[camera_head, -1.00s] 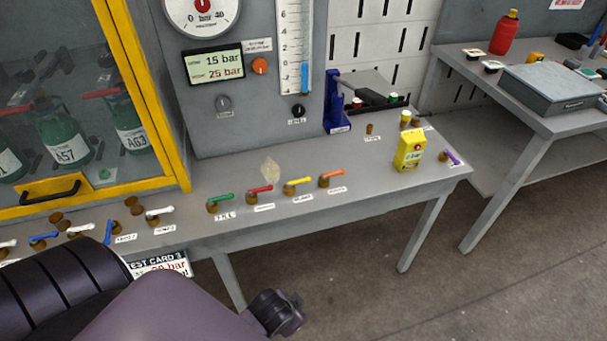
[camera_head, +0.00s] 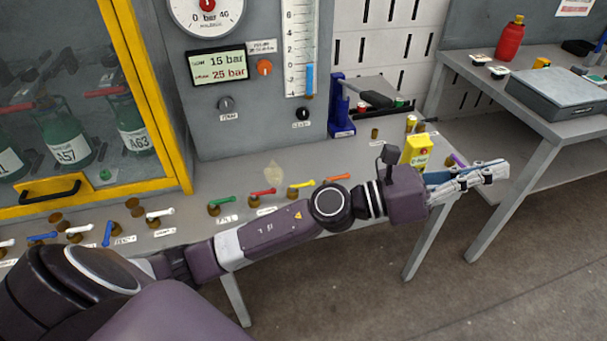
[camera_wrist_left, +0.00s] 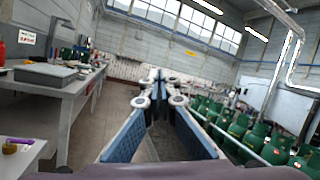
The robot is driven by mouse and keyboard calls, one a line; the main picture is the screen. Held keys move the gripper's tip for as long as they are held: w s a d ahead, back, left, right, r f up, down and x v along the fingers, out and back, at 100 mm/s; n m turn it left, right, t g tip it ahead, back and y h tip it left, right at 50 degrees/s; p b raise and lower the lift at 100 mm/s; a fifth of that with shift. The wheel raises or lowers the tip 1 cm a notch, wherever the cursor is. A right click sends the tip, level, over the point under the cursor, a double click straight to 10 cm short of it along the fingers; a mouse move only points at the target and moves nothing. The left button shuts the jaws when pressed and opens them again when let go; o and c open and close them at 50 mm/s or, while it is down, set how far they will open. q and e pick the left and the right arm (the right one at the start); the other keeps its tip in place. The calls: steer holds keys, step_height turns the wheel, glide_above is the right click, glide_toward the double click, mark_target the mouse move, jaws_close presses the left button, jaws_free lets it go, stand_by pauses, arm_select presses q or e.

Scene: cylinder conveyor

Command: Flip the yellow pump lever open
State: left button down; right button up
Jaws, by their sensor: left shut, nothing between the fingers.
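The yellow lever (camera_head: 301,184) sits on a brass valve near the front edge of the grey bench (camera_head: 222,179), between the red lever (camera_head: 263,191) and the orange lever (camera_head: 335,178). It points to the right, and its label is mostly hidden behind my left arm. My left gripper (camera_head: 497,171) is shut and empty, stretched out past the bench's right end, well to the right of the yellow lever. In the left wrist view my left gripper (camera_wrist_left: 159,82) points out into the room, with its fingertips together. My right gripper is not in view.
A green lever (camera_head: 222,199) and several white and blue levers line the bench to the left. A yellow box (camera_head: 417,150) and a purple lever (camera_head: 456,160) stand near my left wrist. A second table (camera_head: 530,125) holds a grey case (camera_head: 562,92). A yellow-framed cabinet (camera_head: 160,110) stands left.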

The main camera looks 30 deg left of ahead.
arm_select(q)
step_height(320, 180, down, 5)
steer(key=s+d+m+g, duration=0.1)
steer(key=d+m+g, duration=0.2)
steer(key=m+g, duration=0.4)
steer(key=w+a+f+m+g+y, duration=0.2)
steer(key=w+a+f+m+y, duration=0.1)
steer(key=a+f+m+y, duration=0.75)
steer(key=w+a+f+m+y, duration=0.1)
steer(key=w+a+f+y, duration=0.1)
steer(key=a, duration=0.6)
steer(key=w+a+f+m+y, duration=0.1)
steer(key=w+a+f+y, duration=0.15)
steer(key=a, duration=0.55)
steer(key=a+r+y, duration=0.2)
steer(key=a, duration=0.6)
steer(key=s+a+r+g+y, duration=0.1)
steer(key=a+r+y, duration=0.1)
steer(key=a, duration=0.6)
steer(key=shift+y, duration=0.7)
steer(key=shift+n, duration=0.25)
